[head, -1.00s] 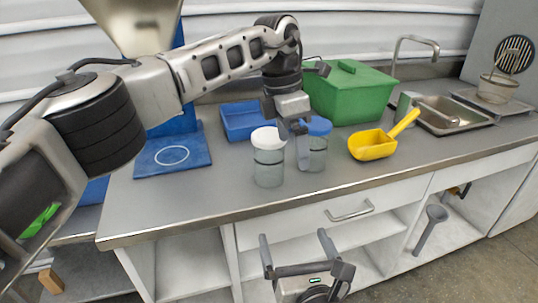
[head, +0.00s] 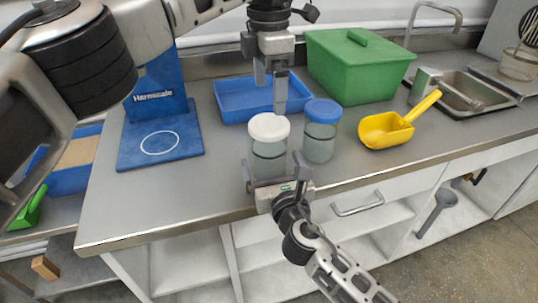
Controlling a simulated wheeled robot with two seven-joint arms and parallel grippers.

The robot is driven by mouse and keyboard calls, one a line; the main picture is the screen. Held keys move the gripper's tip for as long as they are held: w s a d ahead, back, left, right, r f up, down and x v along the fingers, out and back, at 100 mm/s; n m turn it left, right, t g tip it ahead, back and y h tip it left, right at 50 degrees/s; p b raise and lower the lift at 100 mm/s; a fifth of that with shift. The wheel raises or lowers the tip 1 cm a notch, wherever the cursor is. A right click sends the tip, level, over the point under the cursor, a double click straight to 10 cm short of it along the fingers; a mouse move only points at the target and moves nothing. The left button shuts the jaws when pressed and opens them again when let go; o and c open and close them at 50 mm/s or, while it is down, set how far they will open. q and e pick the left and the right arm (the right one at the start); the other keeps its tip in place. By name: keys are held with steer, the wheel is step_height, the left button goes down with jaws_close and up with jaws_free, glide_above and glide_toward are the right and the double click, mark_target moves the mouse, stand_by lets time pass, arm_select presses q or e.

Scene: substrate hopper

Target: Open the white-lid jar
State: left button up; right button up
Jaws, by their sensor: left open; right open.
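The white-lid jar (head: 269,160) is clear and stands upright on the counter with its white lid (head: 269,127) on. My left gripper (head: 273,105) is open, pointing down above and just behind the lid; one finger overlaps the blue tray in the picture. My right gripper (head: 274,165) is open in front of the jar, its fingers showing to either side of the jar's lower part. I cannot tell whether they touch the glass. A blue-lid jar (head: 320,142) stands upright close to the right of the white-lid jar.
A blue tray (head: 232,106) lies behind the jars, and a green lidded bin (head: 352,75) stands behind right. A yellow scoop (head: 385,130) lies to the right, before the sink (head: 465,98). A blue stand (head: 160,145) is at left. The counter left of the jars (head: 220,180) is clear.

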mark_target(269, 123)
steer(key=shift+x, duration=2.2)
steer(key=c, duration=1.9)
arm_select(q)
steer(key=m, duration=0.5)
steer(key=shift+m, duration=0.4)
arm_select(e)
steer(key=shift+c, duration=0.2)
arm_select(q)
steer(key=m, duration=1.6)
steer(key=shift+f+m, duration=0.4)
step_height(269, 123, down, 7)
steer(key=shift+f, duration=0.15)
